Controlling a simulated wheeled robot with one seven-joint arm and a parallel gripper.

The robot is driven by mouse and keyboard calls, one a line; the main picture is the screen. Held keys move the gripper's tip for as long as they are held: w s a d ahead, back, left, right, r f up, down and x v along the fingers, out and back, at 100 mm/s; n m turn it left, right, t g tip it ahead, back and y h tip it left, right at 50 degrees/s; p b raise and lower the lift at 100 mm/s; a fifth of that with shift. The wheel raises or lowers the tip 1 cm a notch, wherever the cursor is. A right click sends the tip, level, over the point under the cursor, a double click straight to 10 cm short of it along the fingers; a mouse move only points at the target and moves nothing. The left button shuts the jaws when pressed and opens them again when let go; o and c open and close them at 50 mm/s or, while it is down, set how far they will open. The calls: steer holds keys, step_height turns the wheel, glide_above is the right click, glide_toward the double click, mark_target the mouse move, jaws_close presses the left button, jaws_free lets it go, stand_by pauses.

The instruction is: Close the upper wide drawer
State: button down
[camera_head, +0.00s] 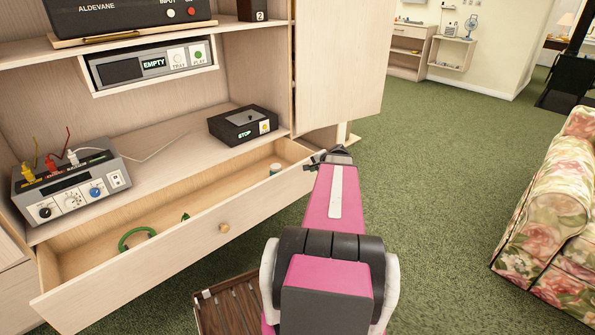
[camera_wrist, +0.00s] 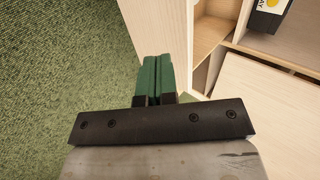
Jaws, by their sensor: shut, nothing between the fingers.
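The upper wide drawer (camera_head: 180,252) is pulled out of the pale wood cabinet in the head view. Its front has a round wooden knob (camera_head: 224,228). Inside lie a green ring (camera_head: 137,236), a small green piece (camera_head: 185,217) and a small grey cylinder (camera_head: 275,169). My gripper (camera_head: 328,156) is at the drawer's right front corner, partly hidden by my pink arm. In the wrist view its green fingers (camera_wrist: 152,76) are together and empty, beside pale wood panels. I cannot tell whether they touch the drawer.
A grey device with coloured plugs (camera_head: 72,180) and a black box (camera_head: 243,125) stand on the shelf above the drawer. A cabinet door (camera_head: 340,60) stands open at the right. A brown slatted object (camera_head: 228,305) is on the floor below. Green carpet is clear towards the floral sofa (camera_head: 555,215).

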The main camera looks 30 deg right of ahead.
glide_toward(294, 171)
steer(key=x, duration=0.3)
steer(key=f+x, duration=0.1)
steer(key=x, duration=0.1)
steer(key=shift+s, duration=0.35)
steer(key=shift+w+a, duration=0.3)
steer(key=shift+w, duration=0.55)
steer(key=w+a, duration=0.3)
steer(key=w, duration=0.9)
steer(key=w+a, duration=0.4)
steer(key=w, duration=0.8)
steer(key=shift+w, duration=0.2)
